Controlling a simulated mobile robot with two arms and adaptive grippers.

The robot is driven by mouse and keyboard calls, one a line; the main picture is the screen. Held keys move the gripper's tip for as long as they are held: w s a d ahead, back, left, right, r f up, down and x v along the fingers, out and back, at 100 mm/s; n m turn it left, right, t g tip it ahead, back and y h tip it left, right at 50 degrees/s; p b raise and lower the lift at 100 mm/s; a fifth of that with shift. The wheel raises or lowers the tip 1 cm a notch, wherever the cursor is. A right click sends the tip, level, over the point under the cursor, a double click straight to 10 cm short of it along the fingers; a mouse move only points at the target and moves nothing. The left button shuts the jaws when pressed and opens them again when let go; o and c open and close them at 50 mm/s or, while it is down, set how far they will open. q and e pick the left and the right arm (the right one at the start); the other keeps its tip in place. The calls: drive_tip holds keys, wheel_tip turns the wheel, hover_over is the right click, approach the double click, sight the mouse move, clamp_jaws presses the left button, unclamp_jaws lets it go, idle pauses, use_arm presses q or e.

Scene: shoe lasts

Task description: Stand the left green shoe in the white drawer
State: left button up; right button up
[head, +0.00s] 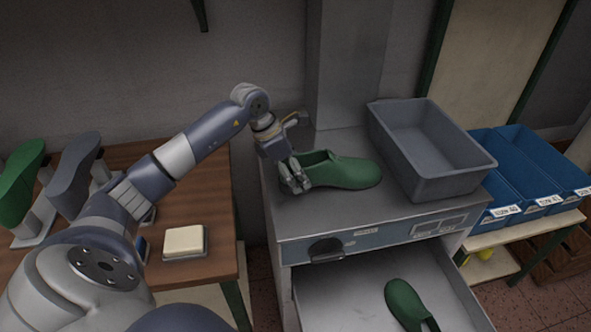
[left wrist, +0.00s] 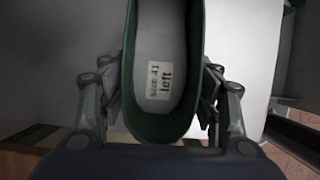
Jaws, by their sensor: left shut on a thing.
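The left green shoe (head: 345,172) is at the top of the grey metal cabinet (head: 385,215), toe pointing right; I cannot tell whether it touches the surface. My left gripper (head: 296,178) is shut on its heel end. In the left wrist view the fingers (left wrist: 160,108) grip both sides of the shoe's heel (left wrist: 160,125), and the insole label reads "left". The white drawer (head: 340,295) below is pulled open. Another green shoe (head: 404,302) lies in its right part, partly cut off by the picture edge. My right gripper is not in view.
A grey bin (head: 430,150) stands on the cabinet, right of the shoe. Blue bins (head: 535,165) stand on a shelf further right. A wooden table (head: 215,190) at left bears a green last (head: 20,185), a grey last (head: 72,175) and a cream pad (head: 185,241). The drawer's left part is clear.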

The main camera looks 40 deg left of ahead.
use_arm(q)
drive_tip(key=o, duration=1.4)
drive_tip(key=shift+c, duration=0.2)
